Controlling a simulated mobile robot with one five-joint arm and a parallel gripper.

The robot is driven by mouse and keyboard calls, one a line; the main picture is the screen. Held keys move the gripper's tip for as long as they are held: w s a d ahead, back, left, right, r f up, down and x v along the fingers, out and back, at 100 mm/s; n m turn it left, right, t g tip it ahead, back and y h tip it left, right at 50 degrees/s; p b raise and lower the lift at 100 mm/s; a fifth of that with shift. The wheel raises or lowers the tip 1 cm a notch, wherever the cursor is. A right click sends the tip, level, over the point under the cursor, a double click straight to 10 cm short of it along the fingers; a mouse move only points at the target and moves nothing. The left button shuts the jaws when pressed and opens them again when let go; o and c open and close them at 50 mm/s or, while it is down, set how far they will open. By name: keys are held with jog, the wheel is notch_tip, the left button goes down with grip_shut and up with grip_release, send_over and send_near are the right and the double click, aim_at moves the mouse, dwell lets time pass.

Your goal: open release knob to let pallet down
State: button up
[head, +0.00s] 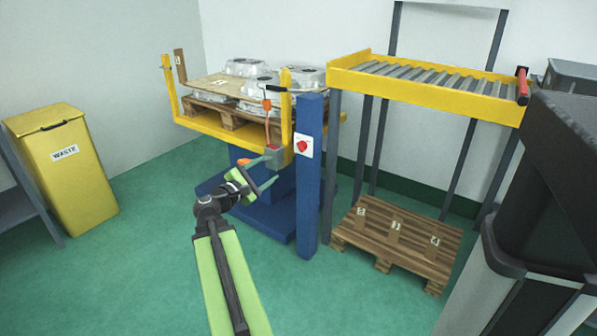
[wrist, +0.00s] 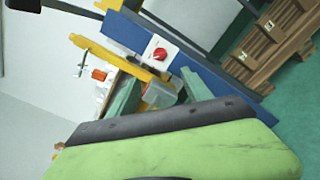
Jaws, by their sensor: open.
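A red round knob (head: 302,146) sits on a white plate on the blue post at the front of the lift; it also shows in the wrist view (wrist: 160,53). A small grey box (head: 276,158) is fixed at the corner of the lift's yellow frame (head: 222,131). My gripper (head: 269,170) is open, just in front of this box and left of the red knob. In the wrist view the grey box (wrist: 160,94) appears between the green fingers; contact cannot be told. A wooden pallet (head: 232,118) with several aluminium castings (head: 248,67) rests raised on the yellow frame.
An orange piece (head: 266,105) hangs on a cord above the grey box. A yellow roller conveyor (head: 430,90) stands to the right, with an empty pallet (head: 395,238) on the floor below. A yellow waste bin (head: 62,175) stands left. Green floor is free between bin and lift.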

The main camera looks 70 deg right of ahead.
send_near(303, 145)
jog(key=x, duration=0.6)
jog(key=shift+s+d+f, duration=0.1)
jog(key=shift+d, duration=0.25)
jog(key=shift+c, duration=0.2)
